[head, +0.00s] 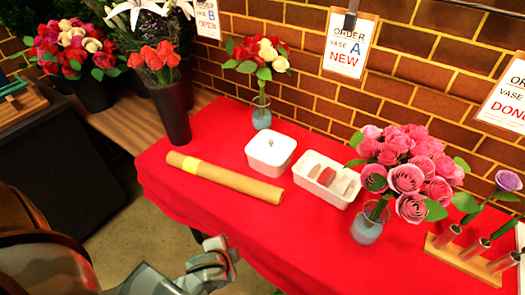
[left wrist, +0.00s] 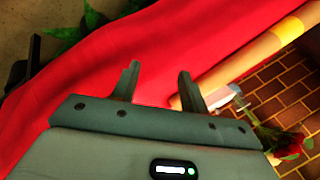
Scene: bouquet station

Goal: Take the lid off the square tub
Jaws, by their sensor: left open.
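The white square tub (head: 268,163) stands on the red table in the middle of the head view. Its white lid (head: 271,146) with a small knob on top is on it. My left gripper (head: 226,254) is at the table's front edge, in front of the tub and well apart from it. In the left wrist view, my left gripper (left wrist: 160,75) is open, with nothing between its fingers and red cloth beyond them. My right gripper is not in view.
A brown paper roll (head: 225,178) lies between my left gripper and the tub. A white divided tray (head: 327,179) stands close to the tub's right. A vase of roses (head: 261,115) is behind it, and a pink bouquet (head: 405,170) is further right.

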